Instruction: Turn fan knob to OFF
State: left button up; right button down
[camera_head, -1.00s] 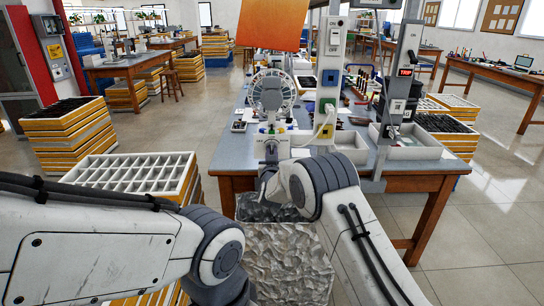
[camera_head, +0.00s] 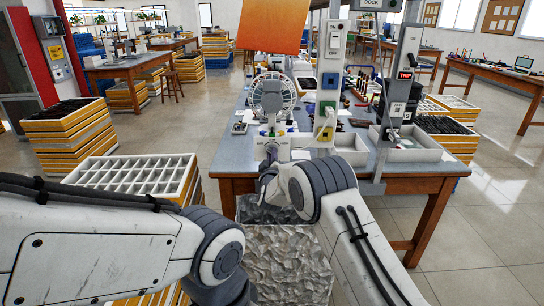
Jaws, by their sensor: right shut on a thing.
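A fan (camera_head: 273,94) with a round, pale grille stands near the front edge of the grey-topped workbench. Small coloured buttons show on its base (camera_head: 274,131). My right gripper (camera_head: 271,149) is at the front of this base, shut on what appears to be the fan knob. The knob itself is hidden behind the fingers, so its setting cannot be read. My left arm crosses the lower left of the head view, and its gripper is out of the picture.
The workbench (camera_head: 230,158) has white bins (camera_head: 408,151) on its right and an upright post with a red-lit display (camera_head: 405,75). A divided tray (camera_head: 135,174) tops a stack at left. An orange panel (camera_head: 270,25) hangs above the fan.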

jog(key=shift+f+n, duration=0.1)
jog(key=shift+n, duration=0.7)
jog(key=c, duration=0.9)
grip_release()
jog(key=shift+o, duration=0.2)
jog(key=s, duration=1)
jog(key=shift+s+b, duration=0.25)
jog(key=shift+b, duration=0.1)
